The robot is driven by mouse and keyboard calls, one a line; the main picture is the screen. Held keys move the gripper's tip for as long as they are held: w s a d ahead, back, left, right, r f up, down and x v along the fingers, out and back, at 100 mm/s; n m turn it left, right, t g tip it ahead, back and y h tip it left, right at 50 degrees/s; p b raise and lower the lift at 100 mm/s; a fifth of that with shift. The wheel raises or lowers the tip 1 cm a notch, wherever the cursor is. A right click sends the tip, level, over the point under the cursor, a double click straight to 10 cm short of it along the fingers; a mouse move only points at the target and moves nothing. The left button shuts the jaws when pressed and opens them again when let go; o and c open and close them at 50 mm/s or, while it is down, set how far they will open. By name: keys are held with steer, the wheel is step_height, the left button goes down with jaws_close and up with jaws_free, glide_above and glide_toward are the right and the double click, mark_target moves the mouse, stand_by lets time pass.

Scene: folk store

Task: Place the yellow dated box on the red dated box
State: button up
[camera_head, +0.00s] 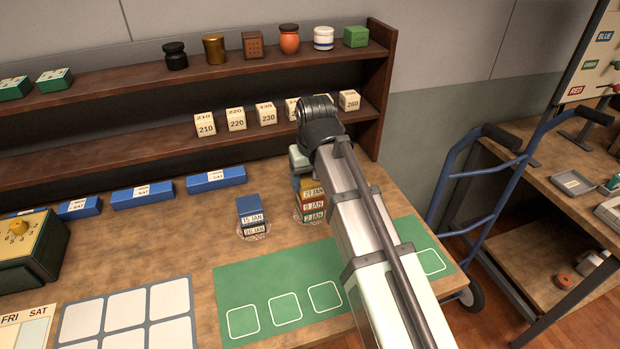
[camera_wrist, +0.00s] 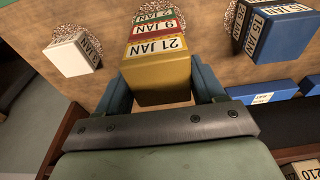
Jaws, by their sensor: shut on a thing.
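The yellow dated box (camera_head: 312,193), marked 21 JAN, is directly over the red dated box (camera_head: 313,205), marked 9 JAN, which sits on a green box (camera_head: 314,215) marked 2 JAN. The yellow and red labels line up, and no clear gap shows between them. In the wrist view the yellow box (camera_wrist: 160,75) is between the two blue-grey fingers of my gripper (camera_wrist: 162,90), with the red box (camera_wrist: 155,28) just beyond. In the head view my gripper (camera_head: 301,160) is at the top of the stack, partly hidden by my arm.
A blue 15 JAN box (camera_head: 249,204) tops another stack to the left. A white box (camera_wrist: 72,56) stands on the other side, seen in the wrist view. Blue label blocks (camera_head: 216,179) lie along the shelf front. A green mat (camera_head: 262,282) lies in front.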

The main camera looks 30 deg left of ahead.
steer(key=shift+f, duration=0.15)
steer(key=o, duration=1.1)
steer(key=r, duration=0.8)
steer(key=s+d+r, duration=0.1)
steer(key=r, duration=0.3)
steer(key=shift+s+d+r, duration=0.1)
steer(key=shift+d, duration=0.1)
